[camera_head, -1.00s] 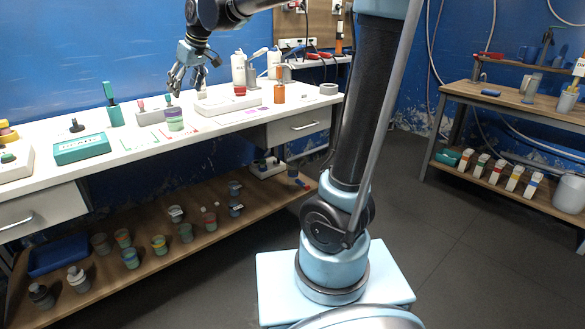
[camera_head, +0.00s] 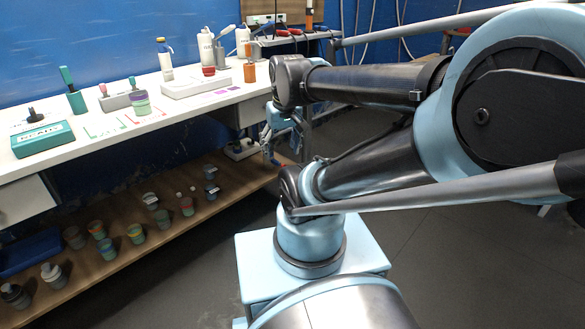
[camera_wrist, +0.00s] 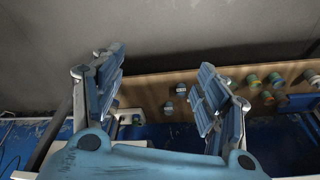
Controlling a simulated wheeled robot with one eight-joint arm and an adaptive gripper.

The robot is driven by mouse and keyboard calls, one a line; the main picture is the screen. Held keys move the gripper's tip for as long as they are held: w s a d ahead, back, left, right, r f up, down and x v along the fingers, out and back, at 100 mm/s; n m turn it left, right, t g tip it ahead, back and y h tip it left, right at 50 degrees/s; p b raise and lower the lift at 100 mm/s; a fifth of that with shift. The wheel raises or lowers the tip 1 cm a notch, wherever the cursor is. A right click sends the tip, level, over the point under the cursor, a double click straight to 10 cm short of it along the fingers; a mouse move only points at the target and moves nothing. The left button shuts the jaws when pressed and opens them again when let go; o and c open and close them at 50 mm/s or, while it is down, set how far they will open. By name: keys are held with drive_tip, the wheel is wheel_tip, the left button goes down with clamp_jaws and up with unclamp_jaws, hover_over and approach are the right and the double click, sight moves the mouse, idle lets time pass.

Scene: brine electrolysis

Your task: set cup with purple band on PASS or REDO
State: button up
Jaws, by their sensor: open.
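A cup with green and purple bands (camera_head: 140,103) stands upright on the white bench, near its front edge. In the wrist view my gripper (camera_wrist: 160,60) is open, with nothing between the fingers.
The lower shelf (camera_head: 150,248) holds several banded cups, some capped, and a blue tray (camera_head: 30,250). On the bench are a teal box (camera_head: 43,138), a teal holder (camera_head: 76,101), bottles and a white tray (camera_head: 200,85). Open floor lies on the right.

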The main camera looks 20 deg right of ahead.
drive_tip(key=s+d+f+m, duration=0.1)
drive_tip(key=s+d+f, duration=0.1)
drive_tip(key=s+f, duration=0.2)
drive_tip(key=shift+s+d+f+m+g, duration=0.3)
drive_tip(key=shift+s+d+f, duration=0.1)
drive_tip(key=shift+f, duration=0.1)
idle(0.9)
